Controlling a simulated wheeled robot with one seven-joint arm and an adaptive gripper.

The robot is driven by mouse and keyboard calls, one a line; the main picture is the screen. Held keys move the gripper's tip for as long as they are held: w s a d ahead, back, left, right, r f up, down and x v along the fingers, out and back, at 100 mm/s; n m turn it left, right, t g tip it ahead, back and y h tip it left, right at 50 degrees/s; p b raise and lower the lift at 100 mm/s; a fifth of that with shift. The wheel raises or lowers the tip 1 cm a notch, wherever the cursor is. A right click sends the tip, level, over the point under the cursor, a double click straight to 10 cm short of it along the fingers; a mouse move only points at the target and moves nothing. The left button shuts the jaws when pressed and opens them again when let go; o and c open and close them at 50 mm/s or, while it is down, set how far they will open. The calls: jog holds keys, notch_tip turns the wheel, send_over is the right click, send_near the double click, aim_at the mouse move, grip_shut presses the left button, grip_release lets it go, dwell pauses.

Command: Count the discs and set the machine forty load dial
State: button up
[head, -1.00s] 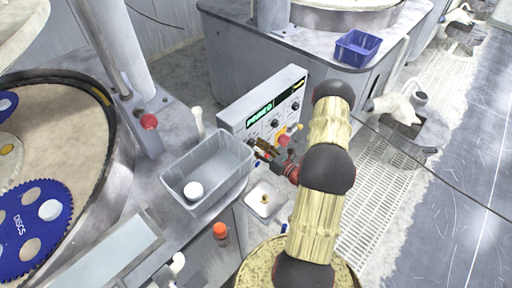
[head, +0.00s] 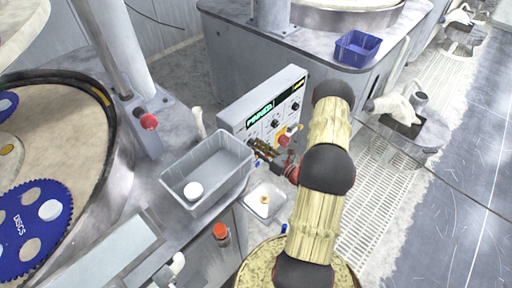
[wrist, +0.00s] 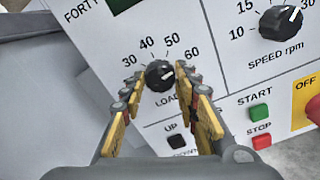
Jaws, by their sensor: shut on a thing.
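The load dial (wrist: 160,76) is a black knob on the white control panel (wrist: 95,105), with numbers 30 to 60 around it. Its white mark points to the right, roughly toward 60. My gripper (wrist: 161,82) is shut on the dial, one yellow-padded finger on each side. In the head view my gripper (head: 254,146) meets the front of the control box (head: 233,121). A white disc (head: 193,191) lies in the grey bin (head: 171,178). A blue carrier marked DISCS (head: 22,252) holds another white disc (head: 50,210). More carriers are cut off at the left edge.
The speed dial (wrist: 281,22), green start button (wrist: 260,112) and red stop button (wrist: 262,141) are close to my right finger. The orange OFF plate (wrist: 303,95) is farther right. A blue bin (head: 357,47) stands on the machine behind.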

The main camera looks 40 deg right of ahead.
jog(key=shift+n, duration=0.3)
jog(key=n+b, duration=0.1)
jog(key=n, duration=0.2)
jog(key=shift+n+b, duration=0.5)
jog(key=shift+n, duration=1.5)
jog(key=o, duration=1.1)
jog(key=shift+o, duration=0.2)
jog(key=s+d, duration=0.1)
jog(key=s, duration=1.1)
